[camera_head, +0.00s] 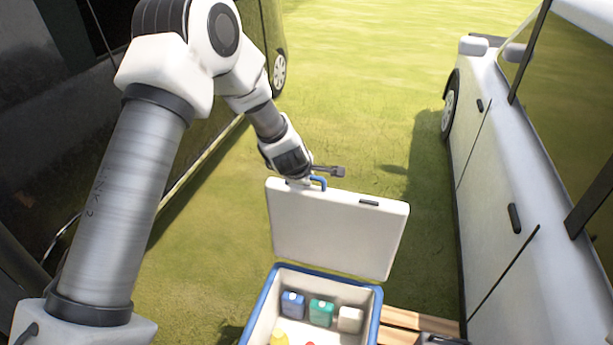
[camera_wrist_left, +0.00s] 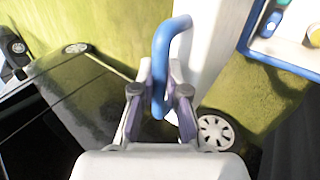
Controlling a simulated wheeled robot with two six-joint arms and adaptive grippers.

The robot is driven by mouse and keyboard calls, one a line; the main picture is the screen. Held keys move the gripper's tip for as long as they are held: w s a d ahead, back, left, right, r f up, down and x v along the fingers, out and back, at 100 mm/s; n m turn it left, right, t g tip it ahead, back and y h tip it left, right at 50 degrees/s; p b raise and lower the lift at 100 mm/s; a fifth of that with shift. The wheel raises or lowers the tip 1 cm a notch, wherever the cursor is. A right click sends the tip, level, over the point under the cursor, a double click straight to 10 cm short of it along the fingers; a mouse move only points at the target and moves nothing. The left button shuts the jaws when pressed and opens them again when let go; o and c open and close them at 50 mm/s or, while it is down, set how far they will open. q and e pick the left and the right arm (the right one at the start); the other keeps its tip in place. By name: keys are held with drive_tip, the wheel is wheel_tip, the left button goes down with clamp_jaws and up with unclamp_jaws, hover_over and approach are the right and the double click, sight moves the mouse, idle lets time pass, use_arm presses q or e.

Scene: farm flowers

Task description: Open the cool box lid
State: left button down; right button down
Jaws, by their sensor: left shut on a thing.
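The cool box (camera_head: 262,306) has white walls and a blue rim, and its inside shows at the bottom of the head view. Its white lid (camera_head: 338,235) stands raised, close to upright, at the far side of the box. A blue handle (camera_head: 319,181) sits on the lid's top edge, and it also shows in the left wrist view (camera_wrist_left: 161,62). My left gripper (camera_wrist_left: 159,92) is shut on the blue handle, with its fingers on both sides of it; it also shows in the head view (camera_head: 314,178). My right gripper is not in view.
Inside the box are a blue container (camera_head: 292,304), a teal one (camera_head: 321,312), a white one (camera_head: 350,319) and a yellow item (camera_head: 279,339). A wooden pallet (camera_head: 425,322) lies at right. A white vehicle (camera_head: 520,200) stands right, a dark one (camera_head: 60,110) left. Grass beyond is clear.

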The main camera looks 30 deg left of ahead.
use_arm(q)
drive_tip(key=c, duration=1.2)
unclamp_jaws()
drive_tip(key=shift+r, duration=0.1)
drive_tip(key=v, duration=1.1)
drive_tip(key=shift+s+r, duration=0.25)
